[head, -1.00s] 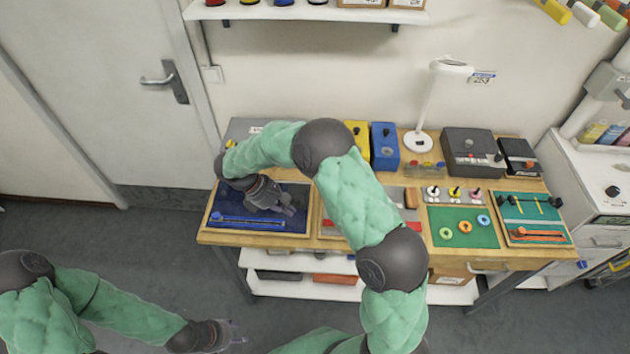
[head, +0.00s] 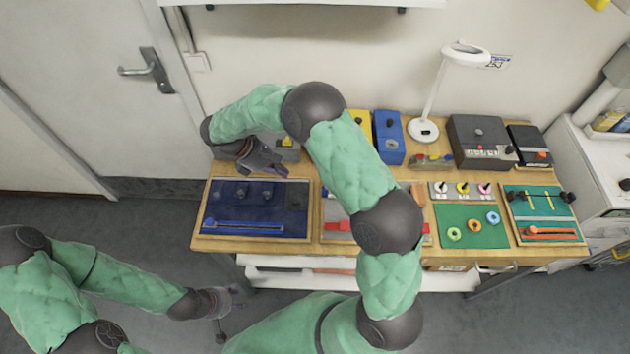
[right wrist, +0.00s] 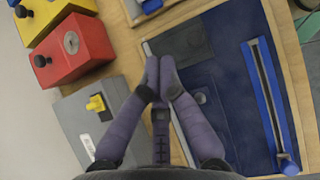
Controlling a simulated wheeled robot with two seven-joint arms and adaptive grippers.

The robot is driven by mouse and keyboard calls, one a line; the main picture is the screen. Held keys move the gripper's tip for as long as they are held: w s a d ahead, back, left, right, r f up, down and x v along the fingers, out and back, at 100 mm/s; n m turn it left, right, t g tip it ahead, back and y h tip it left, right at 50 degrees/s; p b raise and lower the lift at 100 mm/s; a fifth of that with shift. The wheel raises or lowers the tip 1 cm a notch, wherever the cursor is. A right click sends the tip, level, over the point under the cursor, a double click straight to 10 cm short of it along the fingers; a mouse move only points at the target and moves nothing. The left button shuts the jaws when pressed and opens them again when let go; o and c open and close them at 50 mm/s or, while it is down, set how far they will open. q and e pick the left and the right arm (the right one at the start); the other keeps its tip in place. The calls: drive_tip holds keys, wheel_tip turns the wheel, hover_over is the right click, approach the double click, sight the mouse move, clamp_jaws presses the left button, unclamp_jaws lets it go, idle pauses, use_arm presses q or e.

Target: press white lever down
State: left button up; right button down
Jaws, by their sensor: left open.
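I cannot make out a white lever in either view; part of the table is hidden behind my right arm. My right gripper (head: 272,162) is over the back left of the table, near a grey box with a yellow lever. In the right wrist view its fingertips (right wrist: 160,70) are together with nothing seen between them, above the back edge of a dark blue panel (right wrist: 225,75). The grey box (right wrist: 80,115) and its yellow lever (right wrist: 96,103) are beside the fingers. My left gripper (head: 222,302) is open and empty, low over the floor, left of the table.
A blue box (head: 389,138), white lamp (head: 423,130), dark box (head: 480,142), green panel (head: 470,236) and teal slider panel (head: 542,205) are farther right. A shelf (head: 300,3) hangs above.

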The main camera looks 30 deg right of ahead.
drive_tip(key=x, duration=1)
drive_tip(key=shift+w+d+f+b, duration=0.1)
drive_tip(key=shift+w+b, duration=0.05)
drive_tip(key=shift+b, duration=0.25)
drive_tip(key=d, duration=0.1)
drive_tip(key=s+d, duration=0.1)
drive_tip(key=shift+s+d+f, duration=0.2)
drive_tip(key=shift+d, duration=0.2)
drive_tip(key=shift+s+d, duration=0.2)
drive_tip(key=shift+d, duration=0.15)
drive_tip(key=shift+s+d+r, duration=0.1)
drive_tip(key=shift+d+r, duration=0.05)
